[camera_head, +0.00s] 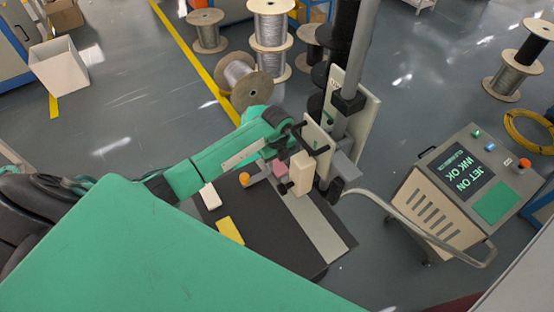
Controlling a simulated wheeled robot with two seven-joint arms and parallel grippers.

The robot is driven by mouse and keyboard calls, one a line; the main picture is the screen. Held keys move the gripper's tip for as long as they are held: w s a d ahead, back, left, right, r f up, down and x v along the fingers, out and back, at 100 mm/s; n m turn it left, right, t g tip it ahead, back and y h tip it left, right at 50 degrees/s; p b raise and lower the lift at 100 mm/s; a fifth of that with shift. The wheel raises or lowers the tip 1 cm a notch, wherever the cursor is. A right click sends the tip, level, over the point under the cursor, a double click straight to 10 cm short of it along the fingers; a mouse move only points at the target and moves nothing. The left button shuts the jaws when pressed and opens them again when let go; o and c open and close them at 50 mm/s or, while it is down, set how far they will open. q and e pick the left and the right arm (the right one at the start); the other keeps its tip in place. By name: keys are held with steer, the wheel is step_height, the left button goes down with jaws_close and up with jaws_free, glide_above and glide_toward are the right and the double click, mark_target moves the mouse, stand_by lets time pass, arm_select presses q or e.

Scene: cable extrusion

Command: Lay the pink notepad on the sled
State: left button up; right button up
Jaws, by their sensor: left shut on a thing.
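The pink notepad (281,167) shows as a small pink patch at my left gripper (279,173), beside an upright cream block (301,174). My left gripper is shut on the notepad, above the far part of the dark table. The arm hides part of both, and I cannot tell whether the notepad touches anything below. A light grey strip (322,236) runs along the right part of the table; it may be the sled, but I cannot tell for sure. My right gripper is out of view.
On the dark table (270,246) lie a yellow pad (229,230), a white block (210,196) and an orange ball-like thing (244,179). A post with a plate (356,118) stands behind. A control console (465,180) with a curved rail is at right.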

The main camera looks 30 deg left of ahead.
mark_target(277, 164)
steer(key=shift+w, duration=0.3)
arm_select(q)
steer(key=shift+f, duration=0.2)
steer(key=o, duration=1.1)
steer(key=shift+c, duration=0.2)
steer(key=shift+r, duration=0.1)
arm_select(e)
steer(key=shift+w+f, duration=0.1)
arm_select(q)
steer(key=shift+r, duration=0.2)
steer(key=shift+w+r+b, duration=0.1)
steer(key=shift+r+b, duration=0.25)
step_height(277, 164, up, 11)
steer(key=b, duration=0.4)
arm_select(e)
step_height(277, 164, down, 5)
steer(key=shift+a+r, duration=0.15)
